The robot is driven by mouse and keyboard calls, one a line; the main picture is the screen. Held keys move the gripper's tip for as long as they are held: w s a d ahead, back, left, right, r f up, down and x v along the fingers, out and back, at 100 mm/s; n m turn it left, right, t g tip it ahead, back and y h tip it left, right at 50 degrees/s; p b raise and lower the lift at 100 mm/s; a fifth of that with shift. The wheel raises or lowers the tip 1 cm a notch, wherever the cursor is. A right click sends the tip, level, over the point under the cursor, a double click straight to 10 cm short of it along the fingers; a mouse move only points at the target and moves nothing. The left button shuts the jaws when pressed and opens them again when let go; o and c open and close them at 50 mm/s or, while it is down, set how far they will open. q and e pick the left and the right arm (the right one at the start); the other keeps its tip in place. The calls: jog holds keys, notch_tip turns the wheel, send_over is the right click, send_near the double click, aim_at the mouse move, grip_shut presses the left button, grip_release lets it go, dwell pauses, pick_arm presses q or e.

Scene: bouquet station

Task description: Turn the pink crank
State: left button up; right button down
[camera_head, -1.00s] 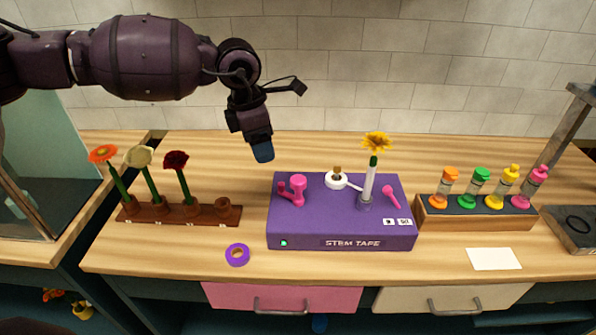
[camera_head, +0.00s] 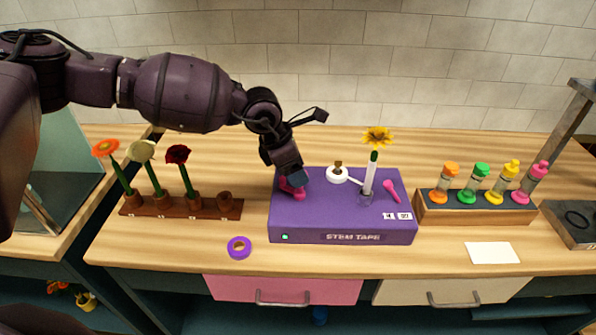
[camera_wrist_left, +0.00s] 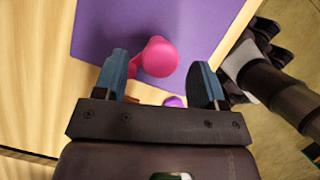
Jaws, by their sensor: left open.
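The pink crank (camera_head: 299,194) sits on the left part of the purple stem tape box (camera_head: 340,222). In the head view my left gripper (camera_head: 291,180) is right over the crank and hides most of it. In the left wrist view the crank's round pink knob (camera_wrist_left: 160,56) shows ahead of my left gripper (camera_wrist_left: 165,80), between its two blue fingertips. The fingers are spread apart, and a gap shows between the knob and the right finger. I cannot tell whether the left finger touches the crank. My right gripper is not in view.
On the box stand a white roller (camera_head: 337,174), a yellow flower (camera_head: 377,137) in a holder and a pink lever (camera_head: 392,192). A flower rack (camera_head: 180,209) is to the left, a bottle rack (camera_head: 475,213) to the right. Purple tape (camera_head: 239,247) lies in front.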

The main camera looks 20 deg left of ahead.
pick_arm(q)
jog(key=shift+x, duration=0.9)
jog(key=c, duration=0.9)
jog(key=shift+f, duration=0.1)
jog(key=shift+m+g+b, duration=0.4)
jog(key=shift+m+b, duration=0.15)
jog(key=shift+m, duration=0.55)
jog(key=shift+m+g+h+b, duration=0.35)
jog(key=shift+m+b, duration=0.2)
jog(key=shift+m, duration=0.55)
